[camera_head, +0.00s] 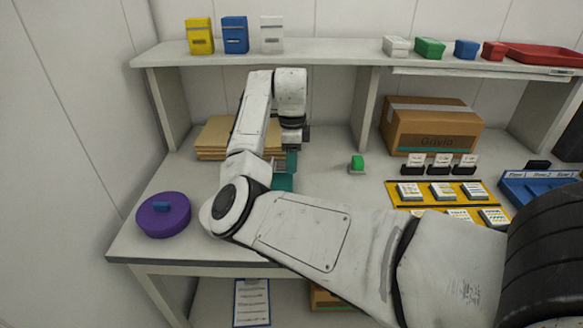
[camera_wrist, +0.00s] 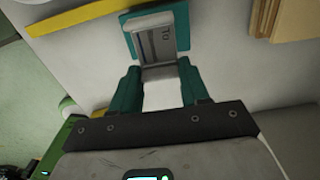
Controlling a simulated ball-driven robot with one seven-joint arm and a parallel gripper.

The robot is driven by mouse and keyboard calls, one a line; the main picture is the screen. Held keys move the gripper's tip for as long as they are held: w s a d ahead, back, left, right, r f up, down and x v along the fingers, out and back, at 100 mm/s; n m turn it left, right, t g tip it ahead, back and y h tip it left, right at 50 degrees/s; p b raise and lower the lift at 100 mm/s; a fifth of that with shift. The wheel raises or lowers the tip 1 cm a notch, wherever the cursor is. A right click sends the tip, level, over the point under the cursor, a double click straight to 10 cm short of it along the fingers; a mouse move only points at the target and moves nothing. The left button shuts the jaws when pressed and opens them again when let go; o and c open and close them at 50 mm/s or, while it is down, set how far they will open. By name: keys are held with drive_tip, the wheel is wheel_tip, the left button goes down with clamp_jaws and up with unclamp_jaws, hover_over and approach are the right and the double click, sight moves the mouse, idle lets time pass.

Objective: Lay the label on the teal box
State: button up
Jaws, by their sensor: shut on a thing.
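In the wrist view, my gripper (camera_wrist: 160,74) has its two teal fingers either side of a small pale label (camera_wrist: 157,46) marked "To", and is shut on its near end. The label lies over a teal box (camera_wrist: 130,22), whose edges show around the label's far part. I cannot tell whether label and box touch. In the head view, a teal patch (camera_head: 283,183) shows below my wrist, box or finger, I cannot tell which. My arm hides the label and fingertips there.
Brown envelopes (camera_head: 213,138) lie left of my wrist; a purple round tub (camera_head: 163,215) stands at the front left. A green stamp-like thing (camera_head: 357,162), a yellow tray (camera_head: 402,196) and a cardboard box (camera_head: 432,127) are to the right. A shelf (camera_head: 330,52) runs above.

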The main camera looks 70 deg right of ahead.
drive_tip(key=shift+w+f, duration=0.1)
drive_tip(key=shift+f, duration=1.55)
drive_tip(key=shift+f, duration=0.1)
drive_tip(key=o, duration=1)
wheel_tip(320, 180, up, 12)
drive_tip(key=shift+r, duration=0.15)
